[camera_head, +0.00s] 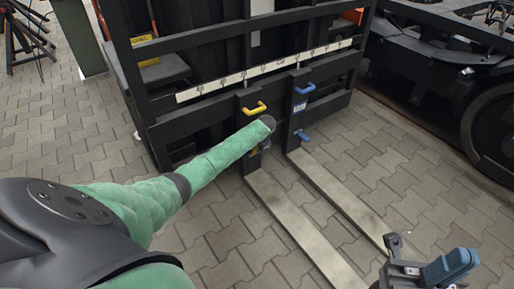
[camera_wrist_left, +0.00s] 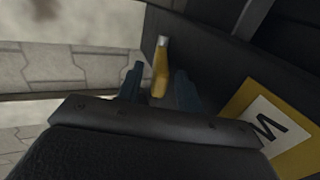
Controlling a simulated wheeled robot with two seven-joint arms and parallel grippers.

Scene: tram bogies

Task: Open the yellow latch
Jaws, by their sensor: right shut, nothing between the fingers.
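A yellow latch handle (camera_head: 255,108) sticks out at the top of the left fork's upright in the head view. My left gripper is in front of that upright, its fingers mostly hidden behind my wrist (camera_head: 268,122). In the left wrist view a yellow handle with a metal tip (camera_wrist_left: 160,72) lies between the two blue fingers of my left gripper (camera_wrist_left: 158,88). The fingers stand apart, with a narrow gap on each side. I cannot tell whether this is the upper handle. My right gripper (camera_head: 425,268) is shut and empty at the lower right, away from the latch.
Blue handles (camera_head: 305,88) sit on the right fork's upright. The two long forks (camera_head: 340,197) reach forward over the paving. A dark wheeled bogie (camera_head: 490,125) stands at right.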

